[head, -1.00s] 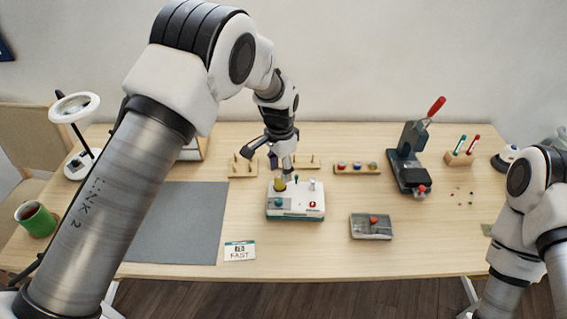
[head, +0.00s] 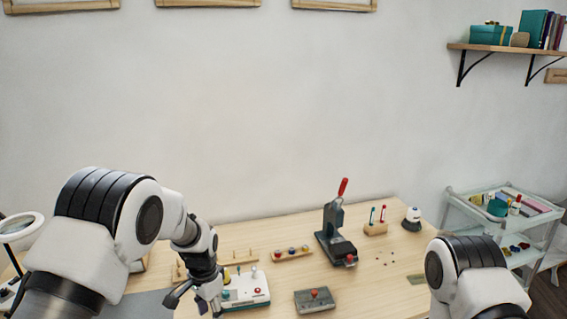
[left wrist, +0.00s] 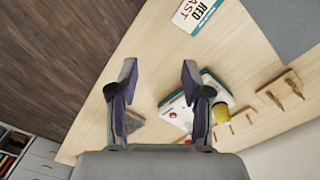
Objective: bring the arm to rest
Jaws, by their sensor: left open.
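My left gripper (head: 196,300) is open and empty above the table, at the left side of a white box with knobs (head: 247,291). In the left wrist view the fingers of my left gripper (left wrist: 160,72) are spread, with bare table between their tips. The white box (left wrist: 172,106) shows there partly behind the right finger, with a yellow piece (left wrist: 221,113) at its corner. My right arm (head: 470,275) shows at the lower right of the head view; its gripper is out of view.
A card (left wrist: 197,14) lies near a grey mat (left wrist: 288,22). A trolley (head: 465,213) stands at the right.

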